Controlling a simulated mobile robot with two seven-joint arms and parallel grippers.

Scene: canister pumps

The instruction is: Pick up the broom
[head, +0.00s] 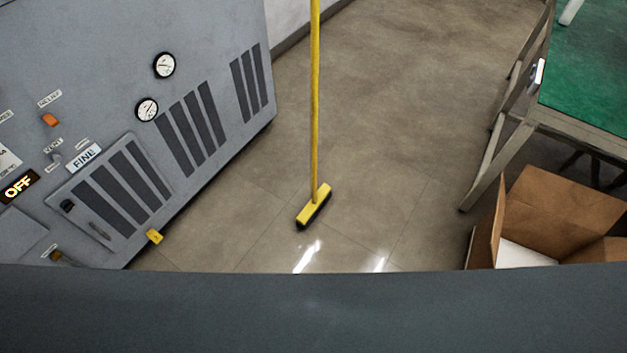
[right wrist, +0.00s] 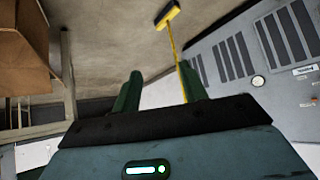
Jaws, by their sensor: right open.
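The broom has a yellow handle (head: 315,95) and a yellow head with dark bristles (head: 314,206). In the head view it stands nearly upright on the floor, with the handle running out of the top edge. In the right wrist view the broom head (right wrist: 168,15) shows at the top, and the handle runs down to the right finger. My right gripper (right wrist: 160,80) is open, its two green fingers apart and apparently empty. How far the handle is from the fingers is hard to tell. My left gripper is in neither view.
A grey machine (head: 205,60) with gauges, vents and switches stands on the left. An open cardboard box (head: 560,205) is at the lower right, beside a green-topped table (head: 590,75). The tiled floor (head: 400,130) around the broom is clear.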

